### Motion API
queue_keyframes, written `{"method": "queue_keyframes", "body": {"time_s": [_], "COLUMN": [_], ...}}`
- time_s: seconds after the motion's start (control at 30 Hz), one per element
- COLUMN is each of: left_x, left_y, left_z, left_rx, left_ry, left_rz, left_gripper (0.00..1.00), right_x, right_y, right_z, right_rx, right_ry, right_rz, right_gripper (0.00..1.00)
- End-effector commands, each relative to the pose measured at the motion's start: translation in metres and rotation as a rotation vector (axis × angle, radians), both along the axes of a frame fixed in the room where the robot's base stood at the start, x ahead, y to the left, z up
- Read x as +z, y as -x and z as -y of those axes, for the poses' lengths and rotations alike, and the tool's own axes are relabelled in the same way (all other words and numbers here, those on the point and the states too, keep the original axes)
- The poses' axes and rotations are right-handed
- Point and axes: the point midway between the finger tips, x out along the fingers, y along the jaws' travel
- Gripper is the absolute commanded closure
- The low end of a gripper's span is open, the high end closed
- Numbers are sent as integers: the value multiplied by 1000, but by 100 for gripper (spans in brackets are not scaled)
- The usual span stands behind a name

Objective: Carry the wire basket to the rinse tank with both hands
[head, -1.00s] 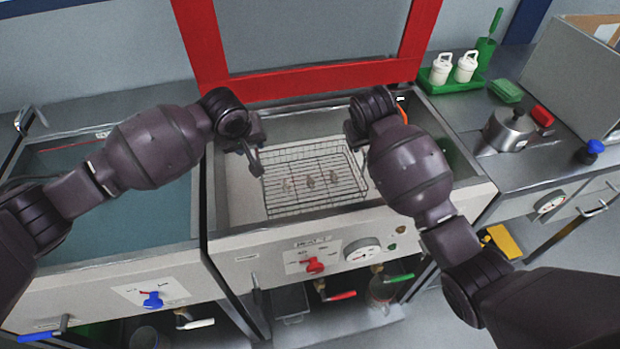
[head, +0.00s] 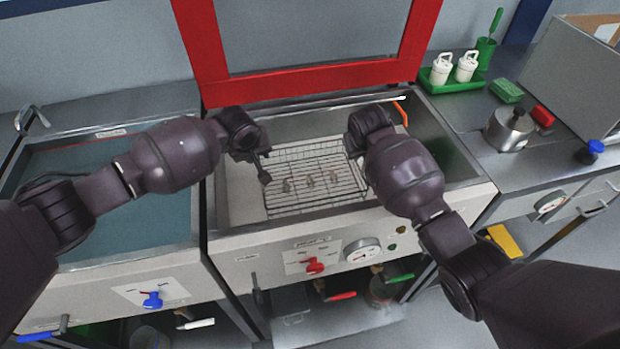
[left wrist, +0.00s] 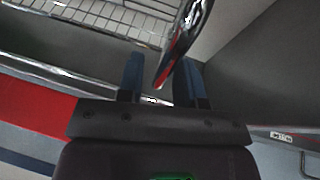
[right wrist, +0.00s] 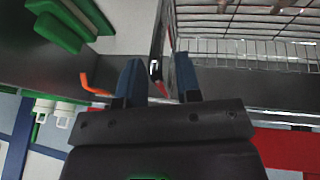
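The wire basket (head: 318,200) sits in the middle tank under the red frame, with three small grey parts in it. Its mesh also shows in the left wrist view (left wrist: 110,18) and right wrist view (right wrist: 250,52). My left gripper (head: 264,178) is at the basket's left end. In the left wrist view its fingers (left wrist: 160,80) are apart, with a shiny, red-marked bar between them. In the right wrist view my right gripper's fingers (right wrist: 158,78) are apart around a thin dark upright piece. The right fingertips are hidden in the head view.
Left of it is a tank with blue-grey liquid (head: 110,210); its label is unreadable. The middle tank's rim (head: 300,225) carries a red lever (head: 314,266) and a gauge. On the right counter stand a green tray with white bottles (head: 466,68) and a metal pot (head: 508,130).

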Motion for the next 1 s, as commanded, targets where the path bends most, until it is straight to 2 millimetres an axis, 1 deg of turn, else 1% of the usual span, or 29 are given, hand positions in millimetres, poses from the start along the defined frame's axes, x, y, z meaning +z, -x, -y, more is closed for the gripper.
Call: {"method": "queue_keyframes", "body": {"time_s": [0.03,0.1,0.2,0.67,0.87,1.0], "left_x": [0,0,0,2,11,21], "left_y": [0,0,0,0,-1,-1], "left_z": [0,0,0,1,1,1], "left_rx": [0,0,0,-1,-1,-1], "left_ry": [0,0,0,1,1,2], "left_rz": [0,0,0,2,5,7], "left_gripper": [75,85,100,100,100,100], "right_x": [0,0,0,2,10,20], "right_y": [0,0,0,0,0,-1], "right_z": [0,0,0,-1,0,0], "right_rx": [0,0,0,1,1,2], "right_ry": [0,0,0,-1,0,-1], "right_rz": [0,0,0,1,3,5], "right_gripper": [76,87,100,100,100,100]}}
